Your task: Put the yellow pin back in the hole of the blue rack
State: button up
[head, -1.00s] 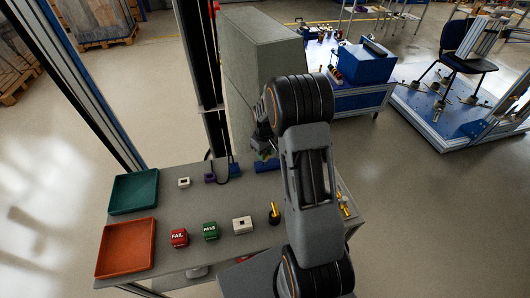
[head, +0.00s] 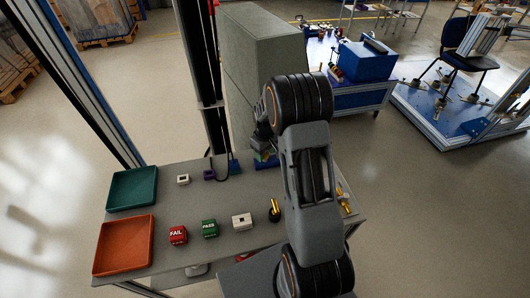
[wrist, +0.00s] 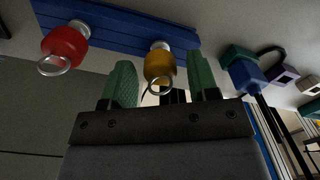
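The blue rack (wrist: 110,22) runs across the top of the wrist view; in the head view part of it (head: 267,164) shows beside my arm. The yellow pin (wrist: 160,67), with a metal ring and silver collar, is at the rack's right part. Its collar meets the rack; how deep it sits is hidden. A red pin (wrist: 64,45) with a ring is at the rack's left part. My gripper (wrist: 161,76) is open, with green fingers on either side of the yellow pin and visible gaps to it. In the head view the fingers are mostly hidden.
A green tray (head: 131,189) and an orange tray (head: 124,245) lie at the bench's left. Red FAIL (head: 178,235) and green PASS (head: 209,228) blocks, a white block (head: 242,221) and a black-and-yellow item (head: 274,210) stand in front. A tall grey cabinet (head: 262,55) stands behind.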

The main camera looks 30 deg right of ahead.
jog(key=shift+o, duration=0.4)
jog(key=shift+r, duration=0.1)
notch_tip(320, 180, up, 14)
jog(key=p, duration=0.9)
jog(key=shift+f, duration=0.2)
jog(key=shift+w, duration=0.1)
jog(key=s+a+r+m+t, duration=0.1)
jog(key=s+a+r, duration=0.2)
jog(key=s+r, duration=0.2)
jog(key=s+a+r+m+t+b, duration=0.1)
jog(key=s+a+r+t, duration=0.1)
jog(key=s+r, duration=0.3)
jog(key=s+a+r+m+t+b, duration=0.1)
jog(key=s+a+r, duration=0.4)
jog(key=s, duration=0.5)
jog(key=shift+t, duration=0.5)
